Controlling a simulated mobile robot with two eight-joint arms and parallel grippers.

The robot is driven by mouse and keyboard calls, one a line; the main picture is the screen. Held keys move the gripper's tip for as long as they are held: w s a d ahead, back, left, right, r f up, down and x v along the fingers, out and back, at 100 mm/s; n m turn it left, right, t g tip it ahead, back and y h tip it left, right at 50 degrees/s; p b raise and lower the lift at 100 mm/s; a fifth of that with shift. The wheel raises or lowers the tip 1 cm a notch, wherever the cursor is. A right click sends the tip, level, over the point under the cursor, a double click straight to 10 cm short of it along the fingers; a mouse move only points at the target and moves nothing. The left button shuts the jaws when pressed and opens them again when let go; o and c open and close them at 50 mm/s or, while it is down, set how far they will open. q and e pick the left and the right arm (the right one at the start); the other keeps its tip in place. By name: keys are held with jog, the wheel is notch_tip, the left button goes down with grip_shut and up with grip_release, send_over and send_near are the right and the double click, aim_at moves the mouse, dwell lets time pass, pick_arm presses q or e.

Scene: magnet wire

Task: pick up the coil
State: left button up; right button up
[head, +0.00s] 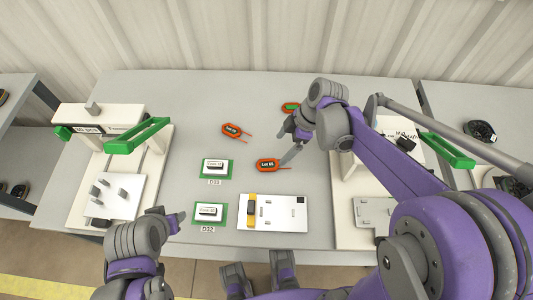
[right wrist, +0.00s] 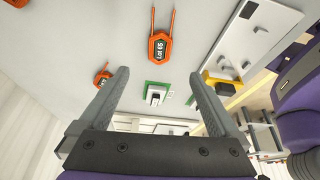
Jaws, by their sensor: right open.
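Several orange coils with dark labels and thin leads lie on the grey table. My right gripper (head: 286,144) is open and empty above the table, close to the middle coil. In the right wrist view a labelled coil (right wrist: 161,47) shows beyond and between the open fingertips, with no contact visible. My left gripper (head: 174,221) is low at left; its jaw opening is unclear.
Two green-framed pads (head: 226,169) (head: 222,218) with white holders sit left of centre. A white plate (head: 285,225) with a yellow-and-black part (head: 251,208) lies at the front. White fixtures with green handles (head: 137,136) (head: 447,150) flank the table.

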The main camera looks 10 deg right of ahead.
send_over(269, 164)
jog(key=d, duration=0.2)
jog(key=f, duration=0.4)
jog(key=shift+s+f+b, duration=0.25)
jog(key=shift+s+b, duration=0.1)
jog(key=shift+s, duration=0.05)
jog(key=shift+w+d+b+x, duration=0.1)
jog(key=shift+d+b+x, duration=0.1)
jog(key=shift+x, duration=1.15)
jog(key=shift+w+d+b+x, duration=0.1)
jog(key=shift+d+x, duration=0.05)
jog(key=shift+x, duration=1.25)
jog(key=shift+f, duration=0.15)
grip_shut()
